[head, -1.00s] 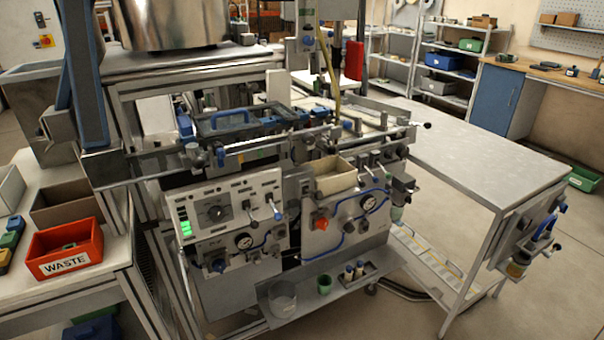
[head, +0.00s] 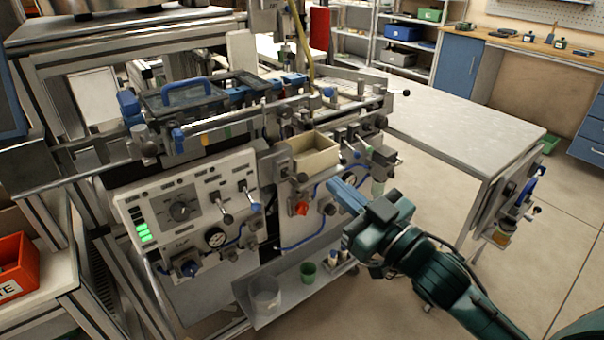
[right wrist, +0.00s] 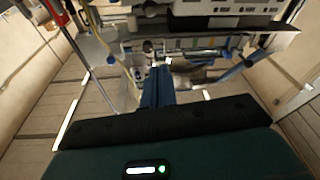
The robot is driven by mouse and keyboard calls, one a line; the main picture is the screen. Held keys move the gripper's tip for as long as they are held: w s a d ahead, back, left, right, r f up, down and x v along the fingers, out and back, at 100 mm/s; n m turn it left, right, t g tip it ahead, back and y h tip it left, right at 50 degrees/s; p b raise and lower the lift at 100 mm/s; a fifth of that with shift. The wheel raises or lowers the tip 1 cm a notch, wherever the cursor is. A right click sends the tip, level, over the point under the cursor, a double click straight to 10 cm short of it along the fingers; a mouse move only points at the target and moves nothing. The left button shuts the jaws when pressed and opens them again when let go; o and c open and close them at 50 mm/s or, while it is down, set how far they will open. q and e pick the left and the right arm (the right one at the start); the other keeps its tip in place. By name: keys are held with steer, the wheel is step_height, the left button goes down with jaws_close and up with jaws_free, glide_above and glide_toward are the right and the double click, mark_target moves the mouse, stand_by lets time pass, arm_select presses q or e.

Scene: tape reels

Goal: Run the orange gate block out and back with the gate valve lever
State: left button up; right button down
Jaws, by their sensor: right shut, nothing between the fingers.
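My right gripper (head: 340,197) is shut and empty, its blue fingers held up in front of the machine's right end. It also shows in the right wrist view (right wrist: 160,72), fingers pointing toward the machine. My left gripper is not in view.
The cream bin (head: 313,152) sits on the machine's front. A lower shelf (head: 285,300) holds a clear beaker (head: 265,293) and a green cup (head: 308,270). A bare grey table (head: 460,125) stands to the right. A red waste bin (head: 17,262) is at the left edge.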

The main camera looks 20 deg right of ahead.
step_height(320, 180, up, 2)
steer(key=p, duration=0.2)
glide_above(295, 175)
steer(key=s, duration=0.4)
arm_select(q)
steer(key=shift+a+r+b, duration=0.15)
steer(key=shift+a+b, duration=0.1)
steer(key=shift+b, duration=0.05)
arm_select(e)
steer(key=f, duration=0.2)
steer(key=d+f, duration=0.1)
steer(key=f, duration=0.1)
steer(key=shift+d, duration=0.2)
steer(key=shift+f, duration=0.15)
arm_select(q)
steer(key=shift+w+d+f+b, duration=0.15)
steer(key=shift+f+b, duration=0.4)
steer(key=shift+b, duration=0.55)
arm_select(e)
steer(key=shift+f+t, duration=0.3)
steer(key=shift+t, duration=0.1)
steer(key=shift+s+f, duration=0.1)
